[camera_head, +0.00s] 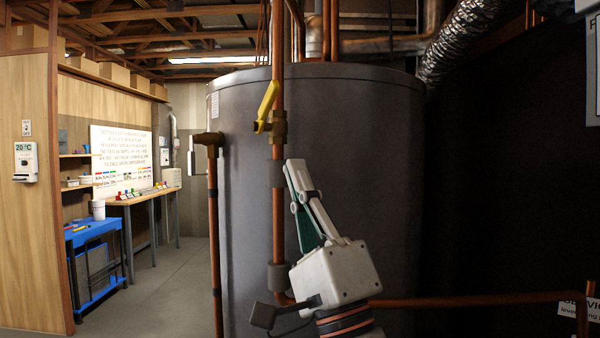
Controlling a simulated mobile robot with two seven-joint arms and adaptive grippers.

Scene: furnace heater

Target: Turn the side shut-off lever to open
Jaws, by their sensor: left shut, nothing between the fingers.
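The yellow shut-off lever (267,106) sits on a brass valve (279,127) on a vertical copper pipe in front of the large grey tank. It points up from the valve, close to the line of the pipe, with its top leaning slightly right. My left gripper (293,164) is pointed upward, shut and empty. Its tips appear below and slightly right of the valve in the picture. The gripper looks apart from the lever; its depth relative to the pipe is hard to judge. My right gripper is not in view.
The grey tank (350,150) fills the middle. Another copper pipe (213,240) runs down its left side, and a horizontal pipe (470,300) crosses low right. A blue cart (95,235) and workbench stand far left. Floor (170,285) between cart and tank is clear.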

